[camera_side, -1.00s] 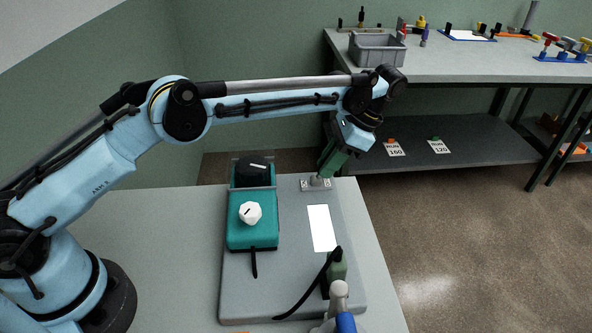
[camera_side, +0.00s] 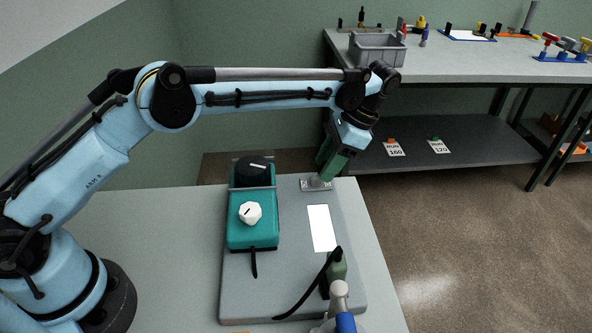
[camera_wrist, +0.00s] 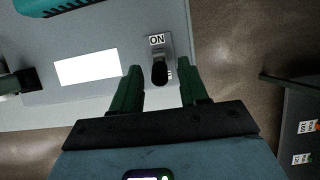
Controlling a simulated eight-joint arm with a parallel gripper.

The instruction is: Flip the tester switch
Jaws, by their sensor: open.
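The tester switch (camera_side: 317,182) sits on a small metal plate at the far edge of the grey board (camera_side: 290,280). In the wrist view the switch (camera_wrist: 159,68) shows a dark lever beside a label reading "ON". My gripper (camera_side: 324,172) is directly at the switch, its green fingers pointing down and tilted. In the wrist view my gripper (camera_wrist: 160,80) is open, with one finger on each side of the lever and a gap on both sides. I cannot tell which position the lever is in.
A white card (camera_side: 321,228) lies nearer the camera. A green part with a black cable (camera_side: 300,300) is at the front. A workbench (camera_side: 460,62) stands behind.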

